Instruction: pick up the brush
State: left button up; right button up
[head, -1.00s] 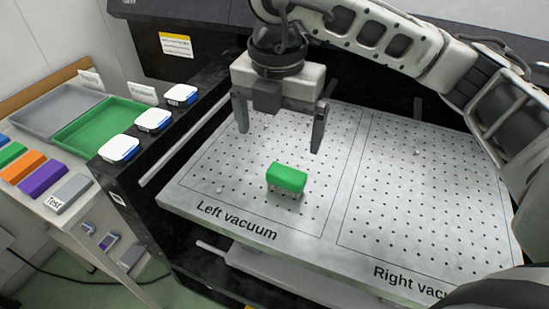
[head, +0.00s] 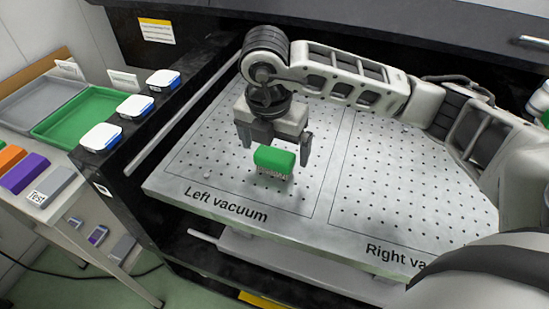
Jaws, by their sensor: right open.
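The brush (head: 274,158) has a green back and pale bristles. It sits bristles down on the perforated plate, in the area marked "Left vacuum". My right gripper (head: 275,146) is open just behind and above the brush, with a finger on each side of it in the picture. The right finger is close to the brush's right end; I cannot tell whether it touches. My left gripper is not in view.
The perforated metal plate (head: 370,215) is otherwise mostly clear, with a "Right vacuum" area at right. Several white-and-blue pads (head: 136,106) line the black ledge at left. A green tray (head: 75,115), a grey tray (head: 35,100) and coloured blocks (head: 24,174) lie on the side table.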

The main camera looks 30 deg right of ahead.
jog(key=shift+w+d+f, duration=0.15)
jog(key=shift+f, duration=1.25)
jog(key=c, duration=1.1)
jog(key=shift+r, duration=0.15)
